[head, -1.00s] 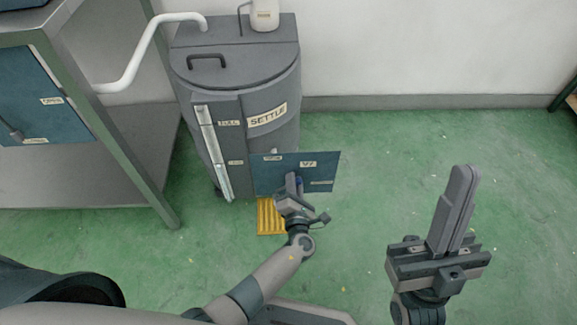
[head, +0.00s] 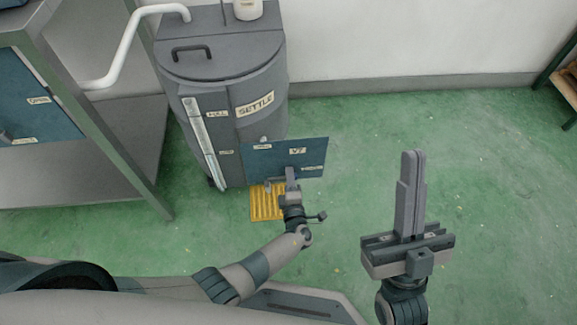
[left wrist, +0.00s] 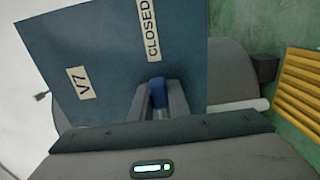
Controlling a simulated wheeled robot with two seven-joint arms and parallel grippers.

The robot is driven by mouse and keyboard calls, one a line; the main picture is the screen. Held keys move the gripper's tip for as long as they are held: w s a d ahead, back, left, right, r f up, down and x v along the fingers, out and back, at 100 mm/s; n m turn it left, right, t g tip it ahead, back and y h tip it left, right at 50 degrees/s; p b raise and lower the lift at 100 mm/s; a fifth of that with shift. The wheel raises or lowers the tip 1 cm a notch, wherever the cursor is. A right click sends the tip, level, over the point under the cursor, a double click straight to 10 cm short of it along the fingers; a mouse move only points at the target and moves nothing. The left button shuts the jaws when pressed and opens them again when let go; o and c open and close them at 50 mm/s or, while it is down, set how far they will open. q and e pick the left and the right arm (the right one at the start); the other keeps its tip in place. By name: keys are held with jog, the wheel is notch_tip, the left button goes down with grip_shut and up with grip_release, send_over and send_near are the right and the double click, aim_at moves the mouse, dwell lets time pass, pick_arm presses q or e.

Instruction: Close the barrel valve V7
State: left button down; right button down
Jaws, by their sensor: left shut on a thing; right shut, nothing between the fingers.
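The valve V7 is on a dark blue panel (head: 312,157) low on the front of the grey barrel (head: 266,122). The panel bears a V7 label and, in the left wrist view, a CLOSED label. My left gripper (head: 291,176) is at the panel. In the left wrist view its fingers are shut on the blue valve handle (left wrist: 156,83), which lies below the CLOSED label in that picture. The fingers hide much of the handle, so its exact angle is unclear. My right gripper (head: 412,156) is shut and empty, pointing up over open floor.
The barrel has a SETTLE label, a sight tube (head: 202,142) and a lid handle (head: 192,51). A yellow grating (head: 266,205) lies on the floor below the panel. A metal-framed bench (head: 98,122) stands at the left.

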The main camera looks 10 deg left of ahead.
pick_arm(q)
jog(key=shift+f, duration=0.1)
jog(key=c, duration=1.7)
grip_release()
